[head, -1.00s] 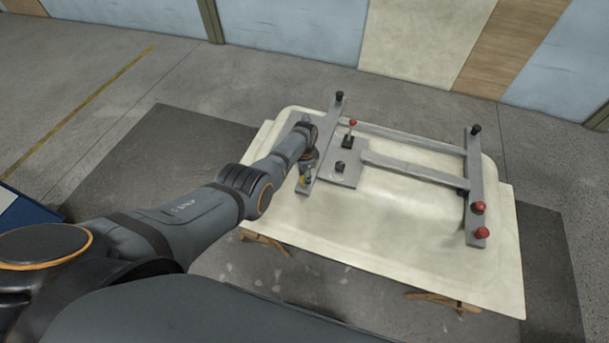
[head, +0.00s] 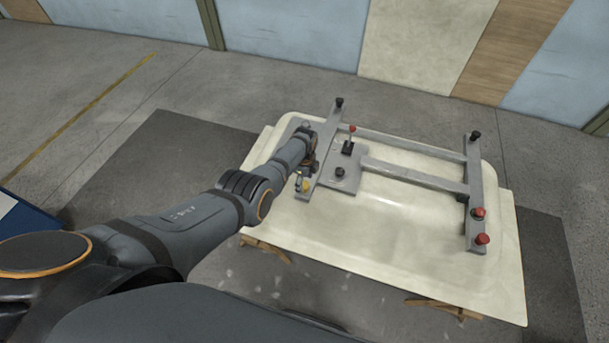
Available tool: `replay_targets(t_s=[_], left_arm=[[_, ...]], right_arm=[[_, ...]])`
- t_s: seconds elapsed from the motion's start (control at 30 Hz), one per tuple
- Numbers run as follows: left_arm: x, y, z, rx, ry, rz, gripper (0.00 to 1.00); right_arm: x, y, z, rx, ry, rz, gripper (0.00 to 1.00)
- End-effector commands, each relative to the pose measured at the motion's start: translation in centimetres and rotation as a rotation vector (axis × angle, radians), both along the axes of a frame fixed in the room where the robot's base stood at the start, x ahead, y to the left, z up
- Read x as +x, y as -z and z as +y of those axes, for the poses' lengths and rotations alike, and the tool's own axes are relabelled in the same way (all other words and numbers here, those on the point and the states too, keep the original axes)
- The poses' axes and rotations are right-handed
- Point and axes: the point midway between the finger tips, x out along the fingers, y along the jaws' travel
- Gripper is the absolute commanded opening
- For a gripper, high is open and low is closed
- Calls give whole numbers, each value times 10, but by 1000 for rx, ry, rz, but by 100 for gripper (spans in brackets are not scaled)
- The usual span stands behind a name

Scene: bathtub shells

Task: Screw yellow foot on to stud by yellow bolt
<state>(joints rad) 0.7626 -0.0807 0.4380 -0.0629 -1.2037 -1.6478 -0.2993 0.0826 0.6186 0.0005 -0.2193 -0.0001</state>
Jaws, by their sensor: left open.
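The yellow foot (head: 306,186) stands at the near end of the left grey rail of the frame, on the upturned tub shell (head: 390,245). My left gripper (head: 304,181) is open right at the yellow foot, just above and behind it. The wrist and fingers hide part of the rail there. The stud and the yellow bolt cannot be made out at this size. My right gripper is not in the view.
The grey frame (head: 420,179) lies across the shell. It carries black feet (head: 339,102), red feet (head: 482,239) and a red-knobbed lever (head: 351,129) close to my left wrist. The shell's near side is clear. Wooden trestle legs (head: 441,306) show below.

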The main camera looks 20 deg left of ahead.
Motion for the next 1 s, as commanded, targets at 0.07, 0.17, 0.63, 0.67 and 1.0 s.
replay_targets(t_s=[0.07, 0.17, 0.63, 0.67, 1.0], left_arm=[[1, -5, -1, 0, 0, -2, 63], [1, -17, -1, -1, 0, -4, 63], [0, -108, 0, 0, 1, -2, 63], [0, -111, 0, 0, 1, -2, 63], [0, -117, 0, 0, 1, 0, 63]], right_arm=[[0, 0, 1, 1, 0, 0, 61], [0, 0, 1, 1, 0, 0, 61], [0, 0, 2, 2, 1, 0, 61], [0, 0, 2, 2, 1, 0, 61], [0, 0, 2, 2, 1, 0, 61]])
